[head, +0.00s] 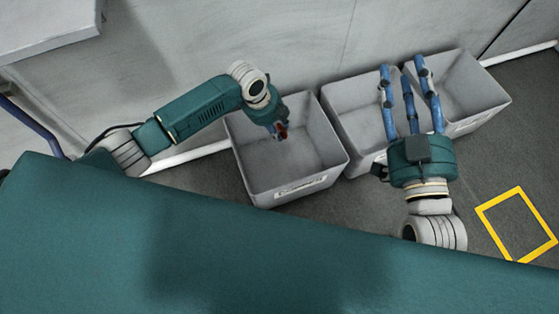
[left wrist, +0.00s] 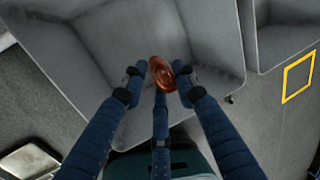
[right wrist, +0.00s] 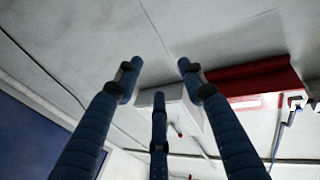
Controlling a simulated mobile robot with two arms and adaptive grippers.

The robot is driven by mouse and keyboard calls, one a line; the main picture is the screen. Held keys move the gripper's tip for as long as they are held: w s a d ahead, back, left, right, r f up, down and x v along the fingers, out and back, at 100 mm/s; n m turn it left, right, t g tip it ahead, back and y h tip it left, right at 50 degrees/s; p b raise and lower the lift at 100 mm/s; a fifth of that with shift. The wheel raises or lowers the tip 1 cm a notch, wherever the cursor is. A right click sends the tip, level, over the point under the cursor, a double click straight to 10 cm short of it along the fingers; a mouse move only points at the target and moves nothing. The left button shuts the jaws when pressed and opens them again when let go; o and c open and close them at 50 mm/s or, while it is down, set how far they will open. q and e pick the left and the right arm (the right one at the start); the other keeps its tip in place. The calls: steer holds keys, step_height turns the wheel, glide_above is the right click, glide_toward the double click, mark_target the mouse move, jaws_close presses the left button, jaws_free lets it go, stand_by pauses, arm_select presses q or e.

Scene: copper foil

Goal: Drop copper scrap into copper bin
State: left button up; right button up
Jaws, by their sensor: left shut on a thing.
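The copper scrap (left wrist: 161,73) is a small reddish, shiny piece. My left gripper (left wrist: 159,84) is shut on it, with the fingers around it. In the head view the copper scrap (head: 282,131) shows as a small reddish spot at the tip of my left gripper (head: 279,128). It is over the leftmost grey bin (head: 270,190), which has a label on its front whose text is too small to read. The left wrist view shows the bin's inside (left wrist: 100,40) below the scrap. My right gripper (head: 407,78) is open and empty, with its fingers in front of the other bins.
Two more grey bins, a middle one (head: 348,108) and a right one (head: 480,88), stand along the wall to the right. A yellow square outline (head: 483,211) marks the floor at the right. A light grey box-like surface (head: 45,25) is at the upper left.

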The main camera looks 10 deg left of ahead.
arm_select(q)
steer(key=shift+f, duration=0.25)
arm_select(e)
steer(key=shift+s+a+r+t, duration=0.15)
steer(key=shift+r+t, duration=0.3)
steer(key=shift+r, duration=0.45)
steer(key=shift+s+d+r+t, duration=0.15)
steer(key=shift+r+t, duration=0.3)
steer(key=shift+r, duration=0.4)
steer(key=shift+a, duration=0.1)
arm_select(q)
steer(key=o, duration=1.2)
steer(key=shift+c, duration=0.2)
steer(key=v, duration=1.2)
steer(key=shift+d, duration=0.1)
